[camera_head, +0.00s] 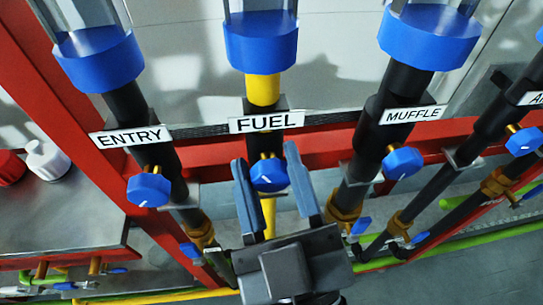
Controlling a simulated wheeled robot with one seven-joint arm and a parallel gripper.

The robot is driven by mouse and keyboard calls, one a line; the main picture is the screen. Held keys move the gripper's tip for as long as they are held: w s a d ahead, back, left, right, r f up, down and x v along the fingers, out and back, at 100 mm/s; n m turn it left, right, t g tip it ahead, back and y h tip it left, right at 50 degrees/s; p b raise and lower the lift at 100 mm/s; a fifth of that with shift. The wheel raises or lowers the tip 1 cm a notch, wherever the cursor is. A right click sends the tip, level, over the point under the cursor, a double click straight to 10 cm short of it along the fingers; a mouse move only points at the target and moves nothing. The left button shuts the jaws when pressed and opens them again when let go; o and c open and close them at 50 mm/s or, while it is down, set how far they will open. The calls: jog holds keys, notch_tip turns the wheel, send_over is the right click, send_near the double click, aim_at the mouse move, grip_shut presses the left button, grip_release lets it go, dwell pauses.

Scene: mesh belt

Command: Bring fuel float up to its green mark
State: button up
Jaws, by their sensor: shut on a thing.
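The FUEL flowmeter stands at the centre, with a blue lower collar (261,42) under a clear tube (262,6) cut off by the top edge. A yellow pipe section (262,90) and a white FUEL label (266,122) are below the collar. The blue fuel knob (269,175) with a white pointer line sits under the label. My gripper (266,160) reaches up from below, its two blue-grey fingers shut on this knob, one on each side. The float and the green mark are out of view above.
The blue ENTRY knob (149,190) is to the left and the blue MUFFLE knob (402,163) to the right, each beside its own black pipe. Another blue knob (523,141) is at far right. A red frame bar (325,148) runs behind the pipes.

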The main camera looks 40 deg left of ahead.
jog(key=n+g, duration=0.1)
jog(key=n, duration=0.2)
jog(key=n+g, duration=0.2)
jog(key=shift+s+r+n+y, duration=0.1)
jog(key=shift+s+n+y, duration=0.05)
jog(key=shift+n+y, duration=0.25)
jog(key=shift+n+g, duration=0.8)
jog(key=shift+n, duration=1.3)
jog(key=shift+h, duration=0.3)
jog(key=o, duration=1)
jog(key=shift+s+d+f, duration=0.1)
jog(key=shift+d+f, duration=0.25)
jog(key=shift+d, duration=0.2)
jog(key=shift+b+v, duration=1.3)
jog(key=shift+v, duration=1.95)
